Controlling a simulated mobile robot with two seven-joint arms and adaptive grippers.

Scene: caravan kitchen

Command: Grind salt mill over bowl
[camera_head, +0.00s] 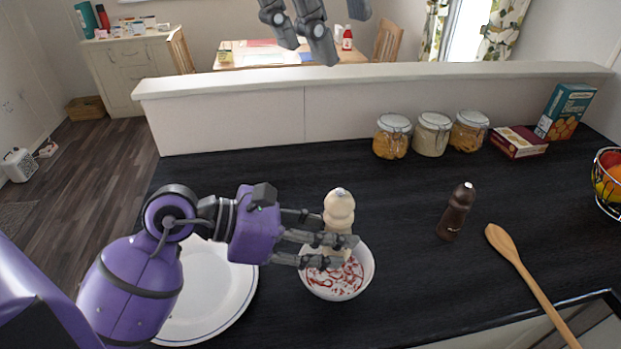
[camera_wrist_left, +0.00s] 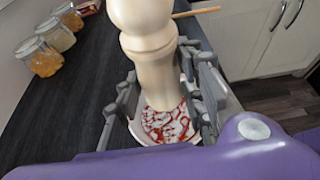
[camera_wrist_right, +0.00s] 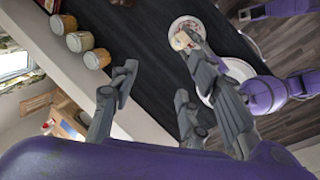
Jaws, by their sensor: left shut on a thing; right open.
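The cream salt mill (camera_head: 339,210) stands upright over the white bowl (camera_head: 368,264), which has a red pattern inside. My left gripper (camera_head: 345,246) is shut on the mill's body. The left wrist view shows the mill (camera_wrist_left: 155,75) between the fingers, with the bowl (camera_wrist_left: 168,126) beneath it. I cannot tell whether the mill's base touches the bowl. My right gripper (camera_head: 318,40) is open and empty, high above the low wall at the back. In the right wrist view its fingers (camera_wrist_right: 150,100) are spread apart, with the mill (camera_wrist_right: 183,40) far off.
A white plate (camera_head: 215,295) is partly under my left arm. Jars (camera_head: 432,134), boxes (camera_head: 518,141) and a fruit basket (camera_head: 608,183) stand further back. The counter behind the bowl is clear.

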